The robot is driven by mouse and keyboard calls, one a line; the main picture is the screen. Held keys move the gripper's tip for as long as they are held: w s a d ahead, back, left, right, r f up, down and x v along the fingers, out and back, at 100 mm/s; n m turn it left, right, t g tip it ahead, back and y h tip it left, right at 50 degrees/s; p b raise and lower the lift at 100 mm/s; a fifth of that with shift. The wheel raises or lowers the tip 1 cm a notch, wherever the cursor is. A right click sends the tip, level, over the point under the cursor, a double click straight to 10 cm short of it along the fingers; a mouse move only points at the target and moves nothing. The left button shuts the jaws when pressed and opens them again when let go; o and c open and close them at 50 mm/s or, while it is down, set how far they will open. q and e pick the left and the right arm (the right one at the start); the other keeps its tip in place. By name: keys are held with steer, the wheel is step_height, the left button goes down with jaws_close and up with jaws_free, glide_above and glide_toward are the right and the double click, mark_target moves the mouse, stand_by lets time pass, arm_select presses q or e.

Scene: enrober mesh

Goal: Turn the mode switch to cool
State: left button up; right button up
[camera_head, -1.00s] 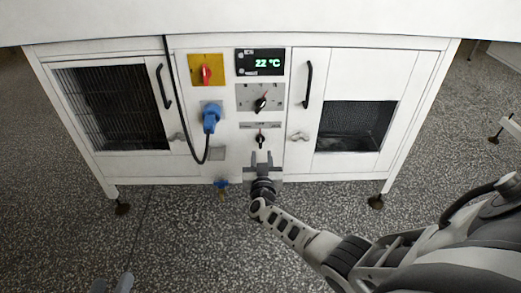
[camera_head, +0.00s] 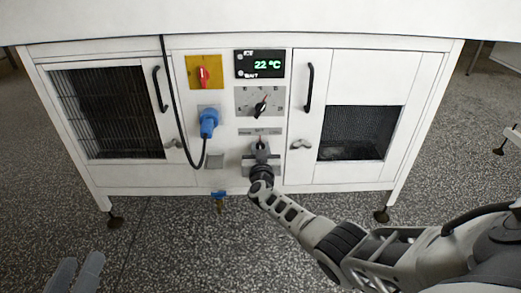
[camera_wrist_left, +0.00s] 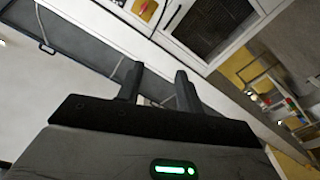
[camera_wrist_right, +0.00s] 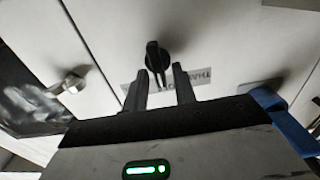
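The mode switch is a small black knob (camera_wrist_right: 155,60) on the white cabinet front, below the dial. In the right wrist view it lies just beyond and between the fingertips, beside a printed label strip (camera_wrist_right: 185,80) whose words are only partly readable. My right gripper (camera_wrist_right: 159,82) is open around the line of the knob; contact cannot be told. In the head view my right gripper (camera_head: 261,148) hides most of the knob. My left gripper (camera_wrist_left: 158,80) is open and empty, away from the cabinet front, low at the left in the head view (camera_head: 75,272).
Above the switch are a black dial (camera_head: 261,107) and a display (camera_head: 260,64) reading 22 °C. A red switch on a yellow plate (camera_head: 194,80) and a blue plug (camera_head: 209,121) with a black cable are to the left. Door handles (camera_head: 309,87) flank the panel.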

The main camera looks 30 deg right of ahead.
steer(key=shift+m, duration=0.4)
steer(key=m, duration=0.2)
steer(key=shift+s+d+f+m, duration=0.1)
steer(key=shift+s+d+m, duration=0.05)
steer(key=shift+m, duration=0.25)
arm_select(q)
steer(key=shift+w+a+r+m+t+h+b, duration=0.1)
steer(key=shift+w+r+m+t+h+b, duration=0.15)
steer(key=shift+r+m+t+b, duration=0.3)
steer(key=shift+w+a+r+m+t+h+b, duration=0.15)
steer(key=shift+w+r+m+t+b, duration=0.15)
steer(key=shift+r, duration=0.4)
arm_select(e)
steer(key=shift+s+d+f+m, duration=0.1)
steer(key=shift+m, duration=1.3)
steer(key=shift+s+d+f+m, duration=0.1)
steer(key=shift+m, duration=1.3)
arm_select(q)
steer(key=shift+r, duration=0.1)
arm_select(e)
steer(key=o, duration=0.6)
arm_select(q)
steer(key=shift+s, duration=0.1)
arm_select(e)
steer(key=shift+o, duration=0.2)
arm_select(q)
steer(key=shift+r, duration=0.1)
arm_select(e)
steer(key=shift+r, duration=0.2)
